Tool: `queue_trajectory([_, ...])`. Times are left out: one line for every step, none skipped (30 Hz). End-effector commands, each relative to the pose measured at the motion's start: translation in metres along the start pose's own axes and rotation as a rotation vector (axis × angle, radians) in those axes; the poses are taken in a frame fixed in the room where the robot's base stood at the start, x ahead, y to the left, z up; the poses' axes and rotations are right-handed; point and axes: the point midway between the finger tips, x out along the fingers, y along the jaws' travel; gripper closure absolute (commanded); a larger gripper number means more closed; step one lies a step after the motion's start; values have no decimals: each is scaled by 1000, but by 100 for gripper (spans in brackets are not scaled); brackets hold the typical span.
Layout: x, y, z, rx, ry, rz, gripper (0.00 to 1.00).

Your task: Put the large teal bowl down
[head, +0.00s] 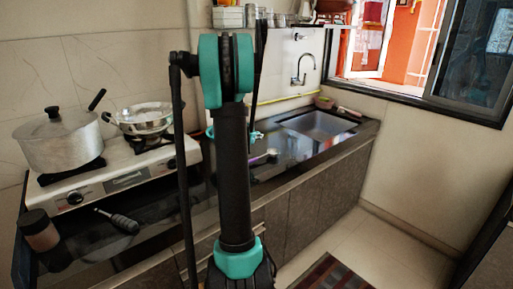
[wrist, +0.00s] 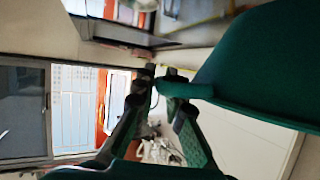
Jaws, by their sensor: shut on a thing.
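The large teal bowl (wrist: 265,70) fills the right side of the wrist view, cut off by the frame edge. My gripper (wrist: 158,82) is shut on a narrow part at the bowl's near edge, and the bowl hangs off to the right of the fingers in that view. In the head view my arm stands in front of the counter and hides most of the gripper and bowl. Small teal bits show on both sides of the arm there; I cannot tell which belong to the bowl. Whether the bowl touches any surface cannot be seen.
The dark counter (head: 203,190) runs from the stove to the sink (head: 318,124). A lidded pot (head: 57,142) and a steel pan (head: 143,117) stand on the stove (head: 120,175). A brown jar (head: 40,232) and a dark-handled utensil (head: 120,221) are at the front left.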

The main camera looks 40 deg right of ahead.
Motion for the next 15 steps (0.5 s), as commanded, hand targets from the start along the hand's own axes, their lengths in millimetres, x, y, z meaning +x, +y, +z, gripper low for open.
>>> queue_trajectory([3, 0, 6, 0, 0, 0, 100])
queue_trajectory([4, 0, 8, 0, 0, 0, 100])
queue_trajectory([5, 0, 11, 0, 0, 0, 100])
queue_trajectory([6, 0, 12, 0, 0, 0, 100])
queue_trajectory([6, 0, 13, 0, 0, 0, 100])
queue_trajectory([7, 1, 16, 0, 0, 0, 100])
queue_trajectory([8, 1, 18, 0, 0, 0, 100])
queue_trajectory([9, 1, 22, 0, 0, 0, 100])
queue_trajectory([12, 1, 26, 0, 0, 0, 100])
queue_trajectory([13, 2, 30, 0, 0, 0, 100])
queue_trajectory([14, 2, 34, 0, 0, 0, 100])
queue_trajectory([17, 2, 38, 0, 0, 0, 100])
queue_trajectory([18, 2, 42, 0, 0, 0, 100])
queue_trajectory([18, 2, 44, 0, 0, 0, 100])
queue_trajectory([19, 3, 46, 0, 0, 0, 100])
